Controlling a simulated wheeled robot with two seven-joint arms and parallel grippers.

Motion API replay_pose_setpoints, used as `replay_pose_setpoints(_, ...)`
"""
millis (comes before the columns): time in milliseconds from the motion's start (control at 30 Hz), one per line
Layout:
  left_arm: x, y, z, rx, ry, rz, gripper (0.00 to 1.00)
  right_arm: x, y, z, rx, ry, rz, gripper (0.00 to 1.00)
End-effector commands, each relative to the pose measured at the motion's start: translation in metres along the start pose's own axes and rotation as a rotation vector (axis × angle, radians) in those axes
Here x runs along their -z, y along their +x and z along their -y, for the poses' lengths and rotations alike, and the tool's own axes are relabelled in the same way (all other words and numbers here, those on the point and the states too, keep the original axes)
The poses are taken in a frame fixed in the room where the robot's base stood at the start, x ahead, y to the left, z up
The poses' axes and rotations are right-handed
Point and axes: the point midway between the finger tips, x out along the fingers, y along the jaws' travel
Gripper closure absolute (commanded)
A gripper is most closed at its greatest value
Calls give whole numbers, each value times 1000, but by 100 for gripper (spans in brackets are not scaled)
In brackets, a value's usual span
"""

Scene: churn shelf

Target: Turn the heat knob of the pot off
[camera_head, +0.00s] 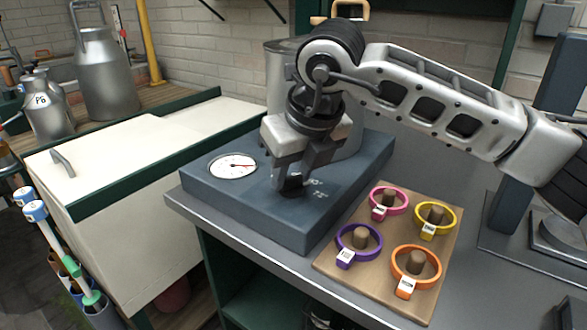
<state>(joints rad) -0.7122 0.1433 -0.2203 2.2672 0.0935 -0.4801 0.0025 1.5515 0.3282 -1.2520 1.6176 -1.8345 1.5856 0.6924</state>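The pot (283,62) is a metal cylinder, largely hidden behind my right arm. It stands at the back of a blue-grey heater base (250,207) on the worktop. My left gripper is not in view.
A wooden board (336,262) with pink, yellow, purple and orange rings on pegs lies right of the base. A cream chest (130,215) stands to the left. Milk cans (106,80) stand on a wooden shelf at the back left.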

Motion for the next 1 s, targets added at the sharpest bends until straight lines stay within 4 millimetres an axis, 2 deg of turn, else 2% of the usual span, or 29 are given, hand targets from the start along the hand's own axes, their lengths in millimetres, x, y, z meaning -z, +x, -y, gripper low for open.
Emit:
replay_pose_setpoints(467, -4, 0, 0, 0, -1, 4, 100, 0, 0, 1, -24, -56, 1, 88)
replay_pose_setpoints(1000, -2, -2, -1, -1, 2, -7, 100, -2, -1, 4, -196, -465, 2, 88)
